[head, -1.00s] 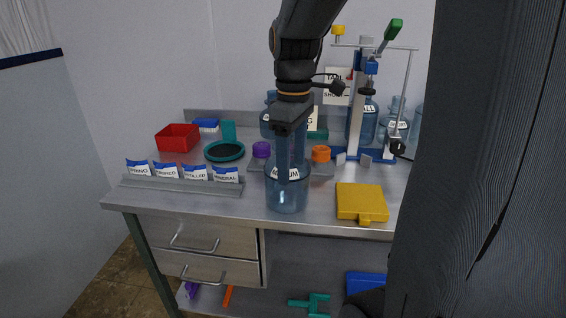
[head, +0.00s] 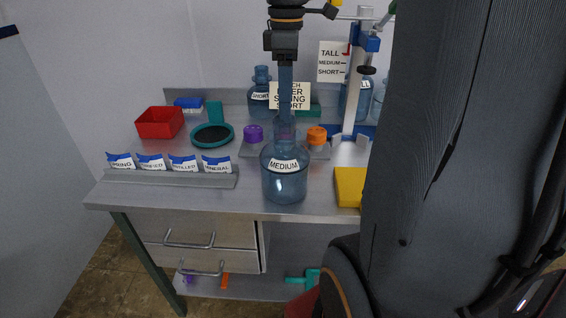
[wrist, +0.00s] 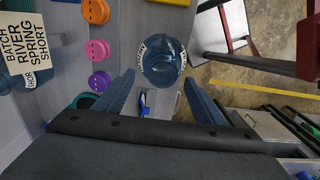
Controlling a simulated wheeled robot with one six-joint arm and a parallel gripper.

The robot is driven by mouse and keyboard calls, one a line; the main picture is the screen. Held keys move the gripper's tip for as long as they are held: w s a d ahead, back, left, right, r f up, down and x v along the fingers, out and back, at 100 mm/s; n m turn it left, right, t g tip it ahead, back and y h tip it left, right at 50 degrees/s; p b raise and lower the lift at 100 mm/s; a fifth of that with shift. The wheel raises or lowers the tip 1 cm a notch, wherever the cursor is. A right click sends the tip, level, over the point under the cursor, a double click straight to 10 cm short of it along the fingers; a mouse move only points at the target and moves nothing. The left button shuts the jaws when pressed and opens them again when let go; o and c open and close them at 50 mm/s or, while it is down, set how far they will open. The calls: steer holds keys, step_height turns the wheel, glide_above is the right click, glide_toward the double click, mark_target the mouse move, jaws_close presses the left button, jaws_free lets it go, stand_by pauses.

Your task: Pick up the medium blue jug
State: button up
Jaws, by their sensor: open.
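The medium blue jug (head: 284,183), labelled MEDIUM, stands upright near the front edge of the steel bench. My gripper (head: 286,112) points down from above, its blue fingers overlapping the jug's neck in the head view. In the wrist view the jug (wrist: 163,64) shows from above, just beyond and between the tips of my spread fingers (wrist: 159,76). The jaws are open and empty. I cannot tell whether a finger touches the neck.
A purple cap (head: 253,133) and an orange cap (head: 316,135) sit on a rack behind the jug. A SHORT jug (head: 260,97) and a batch sign (head: 290,96) stand further back. A yellow block (head: 349,187) lies to the right, a label holder (head: 180,178) left.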

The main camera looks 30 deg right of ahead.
steer(key=f, duration=0.1)
steer(key=f+p, duration=0.1)
steer(key=f, duration=0.1)
steer(key=f+p, duration=0.1)
steer(key=f, duration=0.1)
steer(key=shift+s+a, duration=0.2)
steer(key=shift+a, duration=0.05)
steer(key=shift+f, duration=0.55)
jaws_close()
steer(key=shift+r, duration=0.15)
